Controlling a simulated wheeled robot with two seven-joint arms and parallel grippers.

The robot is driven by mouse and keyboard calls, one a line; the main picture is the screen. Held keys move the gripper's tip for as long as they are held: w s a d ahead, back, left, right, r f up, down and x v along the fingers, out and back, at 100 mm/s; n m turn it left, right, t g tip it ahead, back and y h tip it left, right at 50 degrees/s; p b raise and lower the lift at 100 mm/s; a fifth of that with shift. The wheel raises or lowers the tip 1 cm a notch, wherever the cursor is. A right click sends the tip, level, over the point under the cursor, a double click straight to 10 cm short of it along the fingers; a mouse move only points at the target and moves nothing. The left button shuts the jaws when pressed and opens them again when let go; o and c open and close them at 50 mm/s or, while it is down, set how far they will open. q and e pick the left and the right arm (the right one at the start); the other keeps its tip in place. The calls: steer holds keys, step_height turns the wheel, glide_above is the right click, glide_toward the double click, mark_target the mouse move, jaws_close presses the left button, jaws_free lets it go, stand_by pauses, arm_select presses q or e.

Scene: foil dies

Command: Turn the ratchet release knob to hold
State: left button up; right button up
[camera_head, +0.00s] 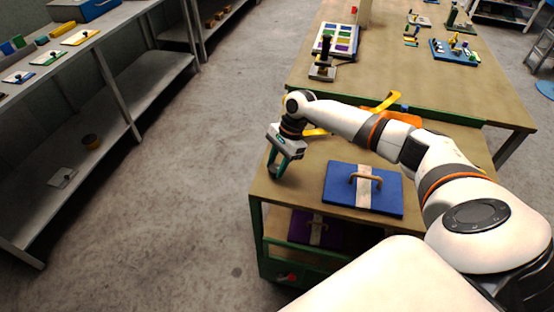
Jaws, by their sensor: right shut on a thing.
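My right gripper (277,171) points down at the near left edge of the workbench (318,163). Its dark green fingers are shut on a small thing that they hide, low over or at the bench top. I cannot tell what that thing is. A small red knob-like part (291,277) sits low on the green front frame of the bench, apart from the gripper and below it. I cannot tell if it is the ratchet release knob. My left gripper is not in view.
A blue board with a wooden handle (340,187) lies right of the gripper. A purple handled board (304,229) is on the shelf below. Orange and yellow parts (398,117) lie behind my right arm. A stand (322,72) and a colored tray (323,40) are farther back.

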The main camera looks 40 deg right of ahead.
steer(key=shift+r+n+g+p, duration=0.3)
steer(key=shift+n+g+p, duration=0.1)
steer(key=shift+n+p, duration=0.5)
steer(key=shift+w+f+n+p, duration=0.1)
steer(key=shift+n+p, duration=0.3)
steer(key=shift+p, duration=0.05)
steer(key=shift+a+f+n+g, duration=0.1)
steer(key=shift+n+g, duration=0.4)
steer(key=shift+n, duration=0.3)
steer(key=n+g, duration=0.1)
steer(key=n, duration=0.2)
steer(key=n+g+h+p, duration=0.1)
steer(key=n, duration=0.2)
steer(key=shift+w+h, duration=0.2)
steer(key=shift+h, duration=0.1)
steer(key=n+h, duration=0.1)
steer(key=n, duration=0.2)
steer(key=n+h+p, duration=0.1)
steer(key=n, duration=0.2)
steer(key=shift+a+g, duration=0.15)
steer(key=shift+g, duration=0.15)
steer(key=shift+n, duration=0.4)
steer(key=o, duration=1)
steer(key=shift+f, duration=0.1)
steer(key=shift+w, duration=0.1)
